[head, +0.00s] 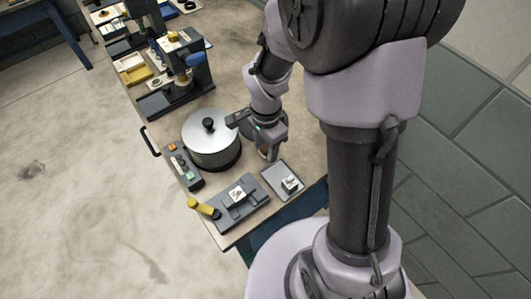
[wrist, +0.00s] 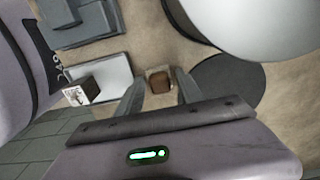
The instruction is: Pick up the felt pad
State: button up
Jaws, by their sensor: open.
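The felt pad appears to be the small brown, block-like piece (wrist: 158,82) on the tabletop. In the wrist view it lies between the tips of my gripper (wrist: 159,90). The two fingers are apart, one on each side of it; I cannot tell whether either touches it. In the head view my gripper (head: 267,151) points down at the table, right of the silver pot, and a little brown (head: 263,152) shows at its fingers. They hide most of the pad there.
The silver lidded pot (head: 208,138) stands close left of my gripper. A dark flat disc (wrist: 228,84) lies beyond it. A shallow tray (head: 273,174) holding a small block (head: 290,184) and a grey fixture (head: 225,218) with a yellow handle (head: 199,206) are nearer the table's front edge.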

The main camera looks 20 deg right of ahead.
aim_at(266, 147)
jog(key=shift+f, duration=0.1)
grip_shut()
notch_tip(266, 147, up, 10)
jog(key=p, duration=0.4)
jog(key=shift+p, duration=0.3)
